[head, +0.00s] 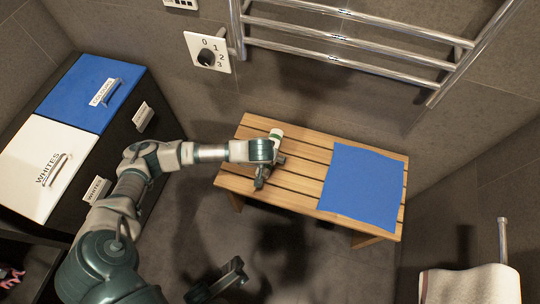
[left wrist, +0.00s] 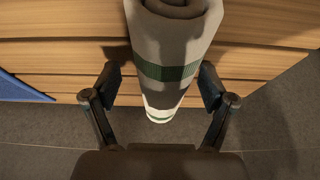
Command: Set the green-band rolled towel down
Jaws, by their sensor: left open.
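The green-band rolled towel (left wrist: 172,40) is off-white with a dark green band. In the left wrist view it runs lengthwise between the spread fingers of my left gripper (left wrist: 158,78), with a gap on each side. My left gripper (head: 266,172) is open over the left part of the slatted wooden bench (head: 305,152). In the head view only one end of the towel (head: 277,134) shows past the gripper. The towel appears to rest on the slats; its underside is hidden. My right gripper (head: 222,282) is low in the head view, away from the bench, its jaw opening unclear.
A blue cloth (head: 362,187) covers the bench's right part. A hamper with a white lid (head: 38,170) and blue lid (head: 85,92) stands at left. A chrome towel rail (head: 350,40) and a dial plate (head: 207,53) are on the wall. A beige towel (head: 470,286) hangs lower right.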

